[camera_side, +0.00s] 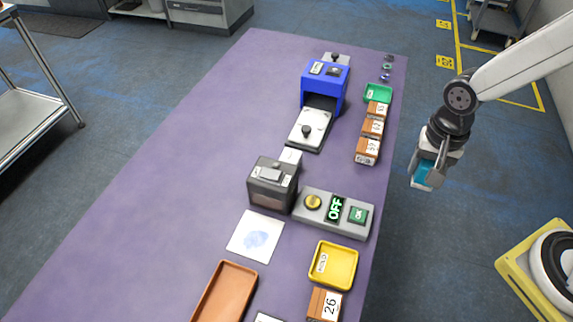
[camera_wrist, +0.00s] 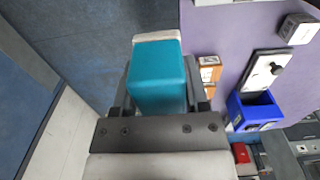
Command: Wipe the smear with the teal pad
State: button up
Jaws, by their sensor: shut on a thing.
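A pale blue smear (camera_side: 258,240) lies on a white square sheet (camera_side: 242,223) on the purple table, left of the yellow tray in the side view. The teal pad (camera_wrist: 158,75) fills the middle of the wrist view, held between the jaws of my gripper (camera_wrist: 160,100). In the side view the teal pad (camera_side: 422,175) hangs below my gripper (camera_side: 430,165), off the right edge of the table and above the floor. The pad is clear of the table. The smear does not show in the wrist view.
Near the sheet stand a dark scanner box (camera_side: 272,187), a grey button panel (camera_side: 322,212) reading OFF, a yellow HOLD tray (camera_side: 353,281) and an orange tray (camera_side: 208,304). Numbered boxes (camera_side: 367,150) and a blue machine (camera_side: 325,85) stand farther back. The table's left side is clear.

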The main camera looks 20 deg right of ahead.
jog(key=shift+w+a+r, duration=0.1)
jog(key=shift+w+a, duration=0.55)
jog(key=shift+a, duration=0.05)
jog(key=w+a, duration=0.7)
jog(key=a, duration=0.6)
jog(key=s+a, duration=0.1)
jog(key=a, duration=1.9)
notch_tip(320, 180, down, 10)
jog(key=shift+a, duration=0.15)
